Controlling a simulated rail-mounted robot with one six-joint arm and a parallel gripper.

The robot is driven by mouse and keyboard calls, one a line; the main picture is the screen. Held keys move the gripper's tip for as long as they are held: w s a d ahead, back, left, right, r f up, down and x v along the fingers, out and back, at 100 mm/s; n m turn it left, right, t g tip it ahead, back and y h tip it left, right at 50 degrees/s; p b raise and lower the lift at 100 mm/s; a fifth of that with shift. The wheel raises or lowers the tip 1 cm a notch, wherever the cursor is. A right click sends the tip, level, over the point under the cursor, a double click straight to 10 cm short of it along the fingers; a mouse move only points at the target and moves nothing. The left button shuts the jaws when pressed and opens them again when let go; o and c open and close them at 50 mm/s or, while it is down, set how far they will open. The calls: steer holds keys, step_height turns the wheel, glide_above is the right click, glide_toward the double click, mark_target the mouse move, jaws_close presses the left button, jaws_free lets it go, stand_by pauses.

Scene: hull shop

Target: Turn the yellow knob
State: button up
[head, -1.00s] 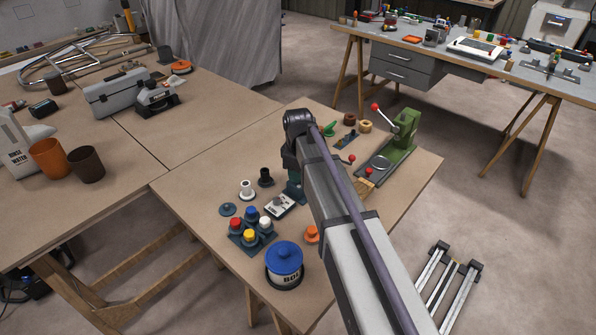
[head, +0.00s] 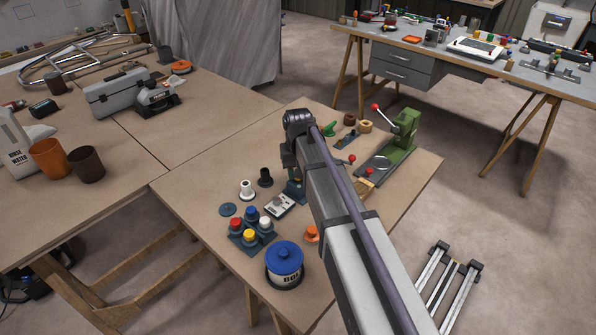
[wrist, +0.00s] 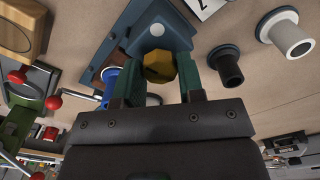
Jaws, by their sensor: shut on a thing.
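The yellow knob (wrist: 160,68) shows in the wrist view, faceted and dull yellow, on a blue-grey base (wrist: 150,30) with a pale round spot. My gripper (wrist: 158,78) has its two green fingers on either side of the knob and is shut on it. In the head view my gripper (head: 297,188) is mostly behind my arm, low over the near table, and the knob is hidden there.
A cluster of coloured buttons (head: 250,229) and a blue-lidded tin (head: 285,262) lie nearer. A green lever press (head: 398,140) stands to the right.

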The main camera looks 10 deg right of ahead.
steer(key=m, duration=1.3)
steer(key=shift+m, duration=0.3)
stand_by(0.4)
steer(key=o, duration=0.9)
step_height(320, 180, up, 11)
steer(key=p, duration=1)
steer(key=shift+f+p, duration=0.1)
steer(key=shift+p, duration=0.3)
